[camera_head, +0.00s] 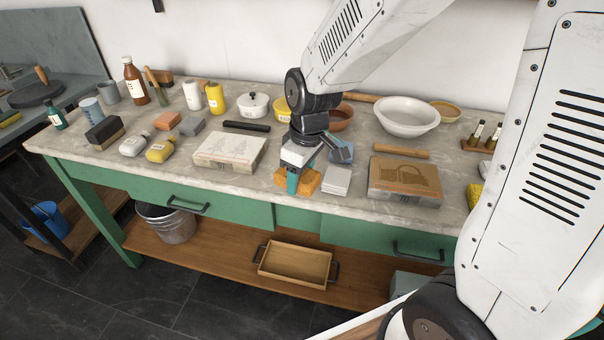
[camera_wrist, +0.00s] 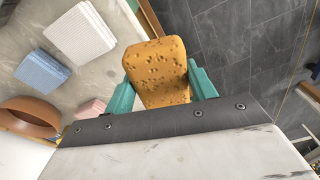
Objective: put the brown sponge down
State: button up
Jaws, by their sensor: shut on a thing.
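The brown sponge (camera_head: 308,183) is an orange-brown, pitted block at the front of the worktop in the head view. My gripper (camera_head: 293,182) is shut on it, with one teal finger visible in front of it. In the wrist view the sponge (camera_wrist: 158,68) sits between the two teal fingers of my gripper (camera_wrist: 161,84), one on each side. Dark floor shows beyond the sponge there. I cannot tell whether its underside touches the worktop (camera_head: 235,184).
A white stack (camera_head: 337,180) is close on the right, with a blue one (camera_head: 341,153) behind it. A drawn-on stone (camera_head: 404,181) lies farther right, a pale stone (camera_head: 229,150) on the left. Bare worktop lies between the pale stone and the sponge.

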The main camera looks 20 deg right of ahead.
aim_at(306, 193)
jog(key=s, duration=0.1)
jog(key=s+n, duration=0.1)
jog(key=s, duration=0.1)
jog(key=s+f+n, duration=0.1)
jog(key=shift+s+a, duration=0.35)
jog(key=shift+s, duration=0.05)
jog(key=shift+s+f+n, duration=0.1)
jog(key=shift+s+n, duration=0.2)
jog(key=shift+n, duration=0.2)
jog(key=w+d, duration=0.1)
jog(key=w, duration=0.3)
jog(key=w+d+f, duration=0.1)
jog(key=w+d, duration=0.1)
jog(key=w, duration=0.3)
jog(key=w+d, duration=0.2)
jog(key=w, duration=0.3)
jog(key=shift+w+d+f, duration=0.1)
jog(key=shift+d+f, duration=0.1)
jog(key=shift+w+d+f, duration=0.1)
jog(key=shift+w+f, duration=0.05)
jog(key=shift+f, duration=1.65)
jog(key=o, duration=1)
jog(key=shift+f, duration=0.15)
jog(key=shift+c, duration=0.2)
